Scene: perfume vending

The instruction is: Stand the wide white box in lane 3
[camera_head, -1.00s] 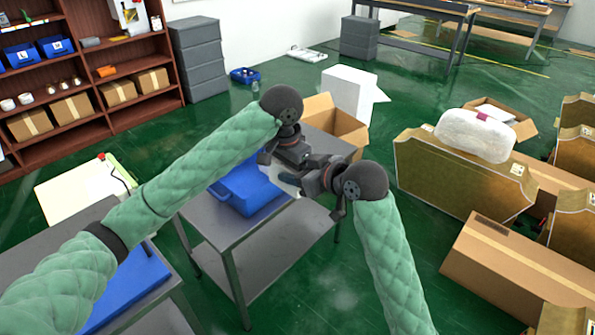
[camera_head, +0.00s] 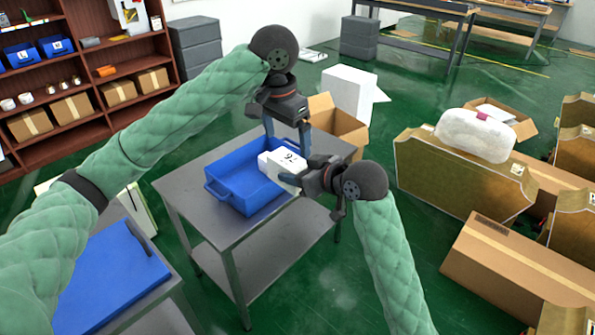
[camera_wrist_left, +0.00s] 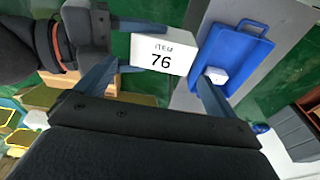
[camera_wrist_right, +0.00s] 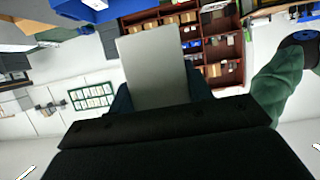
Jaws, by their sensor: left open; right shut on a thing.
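A white box marked "ITEM 76" (camera_head: 288,158) is held above the right rim of the blue tray (camera_head: 208,193). My right gripper (camera_head: 304,177) is shut on the box's right end. The box also shows in the left wrist view (camera_wrist_left: 160,56), and its plain pale face fills the middle of the right wrist view (camera_wrist_right: 155,70). My left gripper (camera_head: 287,140) is open and empty, just behind and above the box, with its fingers pointing down. A small white item (camera_wrist_left: 215,76) lies in the tray. I cannot identify lane 3 in any view.
The tray stands on a grey metal table (camera_head: 185,180). An open cardboard box (camera_head: 340,122) is behind it, with a white block (camera_head: 348,90) beyond. A second table with a blue tray (camera_head: 100,270) is at lower left. Brown cartons (camera_head: 515,270) crowd the right.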

